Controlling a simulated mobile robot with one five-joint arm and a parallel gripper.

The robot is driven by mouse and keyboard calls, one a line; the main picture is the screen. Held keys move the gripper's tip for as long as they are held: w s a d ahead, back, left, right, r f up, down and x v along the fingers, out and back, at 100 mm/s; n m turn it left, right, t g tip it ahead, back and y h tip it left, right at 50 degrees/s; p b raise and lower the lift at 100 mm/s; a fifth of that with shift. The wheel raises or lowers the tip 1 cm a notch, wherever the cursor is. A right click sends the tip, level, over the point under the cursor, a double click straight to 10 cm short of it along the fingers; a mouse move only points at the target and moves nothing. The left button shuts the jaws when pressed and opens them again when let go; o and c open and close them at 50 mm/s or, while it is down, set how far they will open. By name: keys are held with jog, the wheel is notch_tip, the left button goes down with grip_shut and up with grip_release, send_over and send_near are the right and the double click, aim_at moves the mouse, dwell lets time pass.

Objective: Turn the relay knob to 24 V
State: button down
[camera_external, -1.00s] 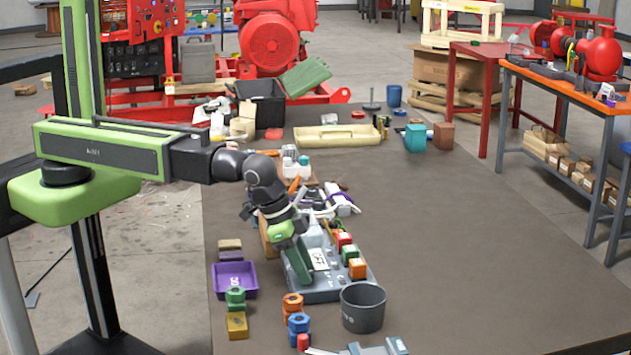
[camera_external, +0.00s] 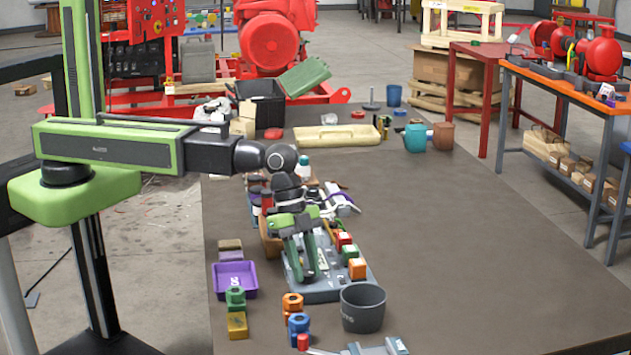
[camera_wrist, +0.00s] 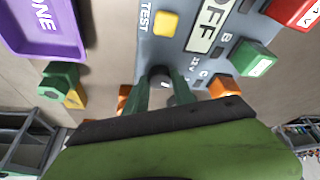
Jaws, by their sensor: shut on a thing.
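The grey relay panel (camera_external: 325,293) lies on the table under my gripper. In the wrist view the panel (camera_wrist: 176,48) shows the printed words TEST and OFF, a yellow button (camera_wrist: 166,23) and small lettering. A small dark knob (camera_wrist: 160,72) sits near its lower edge. My gripper (camera_external: 305,276) points down at the panel, and its green fingers (camera_wrist: 162,90) are shut on the knob, one on each side. The fingers hide part of the knob, and I cannot tell which mark it points to.
Red, green and orange blocks (camera_external: 357,268) stand on the panel's right side. A grey bucket (camera_external: 363,308) stands close to its right. A purple tray (camera_external: 235,279) and coloured nut-shaped pieces (camera_external: 298,322) lie left and in front. The table's right side is clear.

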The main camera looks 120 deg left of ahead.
jog(key=shift+m, duration=0.5)
jog(key=c, duration=1.1)
grip_release()
jog(key=shift+h, duration=0.3)
jog(key=p+v, duration=1.6)
jog(key=v, duration=0.1)
jog(key=shift+w+r, duration=0.1)
jog(key=shift+r, duration=0.15)
